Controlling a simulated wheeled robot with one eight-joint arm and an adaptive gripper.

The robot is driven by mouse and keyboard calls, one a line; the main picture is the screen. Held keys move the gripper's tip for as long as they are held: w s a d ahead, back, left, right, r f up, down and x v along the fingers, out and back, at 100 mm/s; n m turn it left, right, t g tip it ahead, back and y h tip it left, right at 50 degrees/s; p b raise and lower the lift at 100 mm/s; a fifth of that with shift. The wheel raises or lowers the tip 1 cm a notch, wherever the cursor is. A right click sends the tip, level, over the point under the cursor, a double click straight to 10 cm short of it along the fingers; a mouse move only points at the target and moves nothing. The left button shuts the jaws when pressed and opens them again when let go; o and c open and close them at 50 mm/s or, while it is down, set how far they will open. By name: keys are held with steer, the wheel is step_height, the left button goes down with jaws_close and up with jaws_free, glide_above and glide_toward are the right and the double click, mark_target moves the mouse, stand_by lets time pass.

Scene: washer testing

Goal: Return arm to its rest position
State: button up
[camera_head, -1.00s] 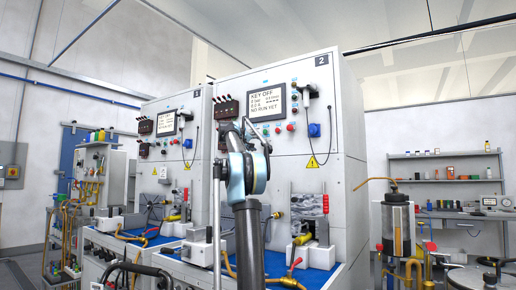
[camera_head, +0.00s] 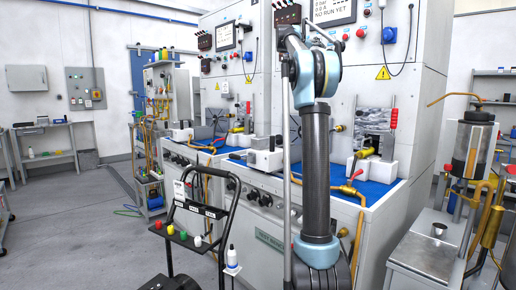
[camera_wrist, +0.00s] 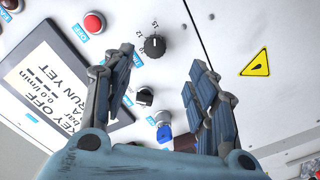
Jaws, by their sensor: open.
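In the head view my arm (camera_head: 316,165) stands upright in front of the test machine numbered 2 earlier, with its bent joint near the control panel. In the wrist view my gripper (camera_wrist: 165,72) is open and its two fingers are apart with nothing between them. The machine's white panel (camera_wrist: 225,22) faces it. Between and behind the fingers show a black dial (camera_wrist: 155,46), a small black switch (camera_wrist: 145,95) and a blue key-like piece (camera_wrist: 164,132). The screen (camera_wrist: 50,85) at left reads KEY OFF. The gripper's tips are hard to make out in the head view.
A blue work surface (camera_head: 375,190) with brass fittings lies right of my arm. A black-framed cart (camera_head: 200,215) stands at front left. A steel table (camera_head: 425,250) with a cylindrical vessel (camera_head: 472,145) is at right. Grey floor (camera_head: 75,230) at left is clear.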

steer(key=s+a+f+g+y, duration=0.3)
steer(key=s+a+f, duration=0.4)
steer(key=s+f, duration=1.3)
steer(key=s+a+f+g+y, duration=0.3)
steer(key=s+a+f+y, duration=0.3)
steer(key=s+f, duration=1.4)
steer(key=s+a+f+n+g+y, duration=0.1)
steer(key=s+a+f+y, duration=0.4)
steer(key=s+f, duration=1.5)
steer(key=a+f+g, duration=0.1)
steer(key=a+f, duration=0.3)
steer(key=f, duration=0.7)
steer(key=shift+s+a+g, duration=0.25)
steer(key=shift+s+g, duration=0.1)
steer(key=shift+g, duration=0.05)
steer(key=shift+w, duration=0.1)
steer(key=shift+w+f, duration=0.15)
steer(key=shift+w, duration=0.25)
